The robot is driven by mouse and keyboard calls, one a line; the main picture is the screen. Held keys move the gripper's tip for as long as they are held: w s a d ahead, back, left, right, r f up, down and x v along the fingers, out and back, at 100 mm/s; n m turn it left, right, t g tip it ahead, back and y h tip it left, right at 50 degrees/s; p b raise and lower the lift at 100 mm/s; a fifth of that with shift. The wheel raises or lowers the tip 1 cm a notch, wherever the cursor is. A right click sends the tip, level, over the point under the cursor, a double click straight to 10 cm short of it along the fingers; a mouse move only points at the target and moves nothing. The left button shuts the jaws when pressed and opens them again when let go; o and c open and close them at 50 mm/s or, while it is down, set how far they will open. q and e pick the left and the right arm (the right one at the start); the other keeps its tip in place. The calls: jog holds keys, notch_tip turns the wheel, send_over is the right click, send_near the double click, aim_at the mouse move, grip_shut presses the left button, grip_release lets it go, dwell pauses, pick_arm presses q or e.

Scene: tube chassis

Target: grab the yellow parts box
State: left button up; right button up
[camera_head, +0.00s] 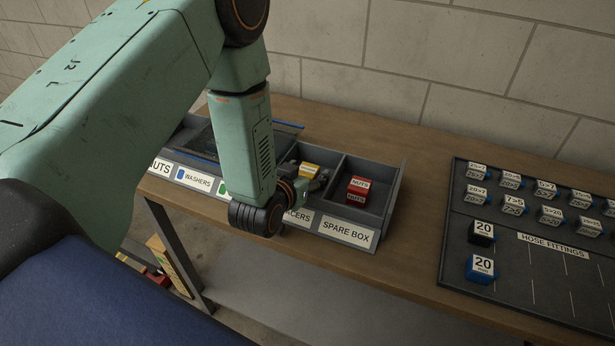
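The yellow parts box (309,170) is a small box with a pale label on top, in the tray compartment whose partly hidden label ends in "CERS". My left arm reaches in from the left, and my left gripper (308,182) is down at this compartment, right by the near side of the yellow box. The wrist hides part of the gripper and the lower part of the box, so I cannot tell whether the fingers touch it or are closed on it. My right gripper is not in view.
A grey divided tray (347,231) stands on the wooden bench (420,262). A red NUTS box (358,189) sits in the SPARE BOX compartment, one divider to the right. A dark HOSE FITTINGS board (548,268) with several small blocks lies at right. Bare bench lies between.

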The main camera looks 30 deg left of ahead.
pick_arm(q)
jog(key=shift+d, duration=0.1)
jog(key=shift+c, duration=1.4)
jog(key=shift+w+a+f, duration=0.1)
jog(key=shift+a, duration=0.1)
jog(key=c, duration=0.4)
jog(key=shift+d, duration=0.1)
jog(key=c, duration=0.4)
jog(key=shift+c, duration=0.2)
jog(key=shift+r, duration=0.2)
